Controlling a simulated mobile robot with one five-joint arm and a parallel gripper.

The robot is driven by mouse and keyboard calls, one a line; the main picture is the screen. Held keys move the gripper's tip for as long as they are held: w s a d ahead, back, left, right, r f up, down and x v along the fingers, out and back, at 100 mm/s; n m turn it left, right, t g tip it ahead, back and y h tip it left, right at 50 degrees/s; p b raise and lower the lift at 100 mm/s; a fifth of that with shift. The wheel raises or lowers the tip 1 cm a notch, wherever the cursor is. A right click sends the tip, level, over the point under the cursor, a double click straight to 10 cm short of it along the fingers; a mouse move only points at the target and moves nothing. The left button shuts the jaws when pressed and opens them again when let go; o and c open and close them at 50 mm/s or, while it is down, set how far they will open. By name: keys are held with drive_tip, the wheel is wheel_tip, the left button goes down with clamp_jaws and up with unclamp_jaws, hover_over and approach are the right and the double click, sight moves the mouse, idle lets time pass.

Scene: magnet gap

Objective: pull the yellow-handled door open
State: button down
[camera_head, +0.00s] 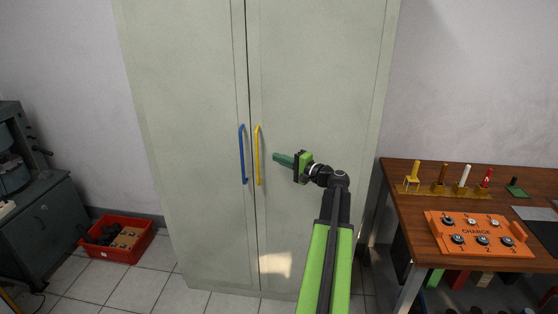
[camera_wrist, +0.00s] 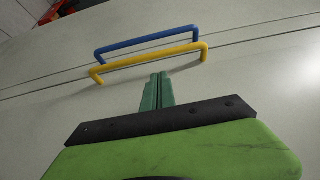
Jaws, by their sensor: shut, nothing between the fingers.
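A tall pale green cabinet has two doors. The right door (camera_head: 310,120) bears a vertical yellow handle (camera_head: 258,155) near the middle seam. The left door (camera_head: 195,120) bears a blue handle (camera_head: 242,155) beside it. Both doors look closed. My gripper (camera_head: 276,158), with green fingers, is in front of the right door, just right of the yellow handle and apart from it in the picture. In the wrist view the fingers (camera_wrist: 157,76) are together and empty, pointing at the yellow handle (camera_wrist: 148,56), with the blue handle (camera_wrist: 147,44) beyond it.
A wooden table (camera_head: 400,185) stands right of the cabinet, with an orange CHARGE panel (camera_head: 478,236) and several coloured pegs. A red crate (camera_head: 117,250) of parts sits on the floor at left, near a grey machine (camera_head: 40,170). The tiled floor before the left door is clear.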

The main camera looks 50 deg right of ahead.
sight(265, 153)
drive_tip(key=w, duration=0.7)
drive_tip(key=shift+a, duration=0.1)
